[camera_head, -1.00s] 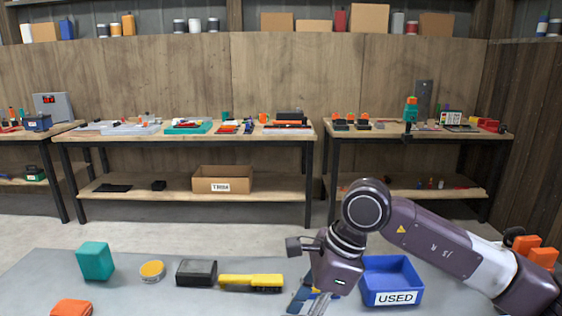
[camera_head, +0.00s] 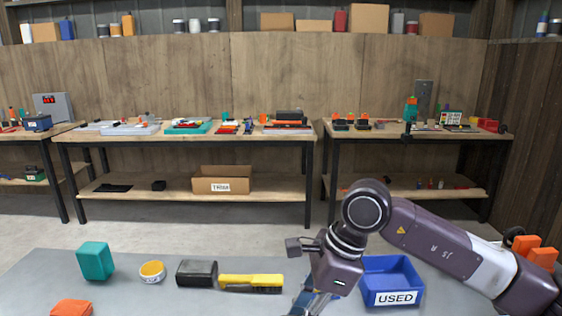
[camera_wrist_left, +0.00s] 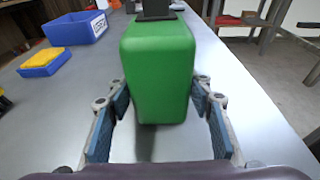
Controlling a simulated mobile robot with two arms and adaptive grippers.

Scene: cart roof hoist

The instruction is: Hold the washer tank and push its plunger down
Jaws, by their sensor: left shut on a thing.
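The washer tank (camera_wrist_left: 160,75) is a green upright box in the left wrist view. A dark plunger part (camera_wrist_left: 155,9) stands on its top, cut by the upper frame edge. My left gripper (camera_wrist_left: 161,98) has its blue-padded fingers on both sides of the tank and is shut on it. My right gripper (camera_head: 312,304) points down at the bottom of the head view, left of the blue bin. Its fingertips are cut off by the frame edge, so its opening is unclear. My left arm does not show in the head view.
A blue bin labelled USED (camera_head: 393,280) stands right of my right gripper. A teal block (camera_head: 95,260), a yellow round container (camera_head: 152,278), a black box (camera_head: 197,273) and a yellow tool (camera_head: 250,282) lie to the left. A yellow pad sits in a blue tray (camera_wrist_left: 45,67).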

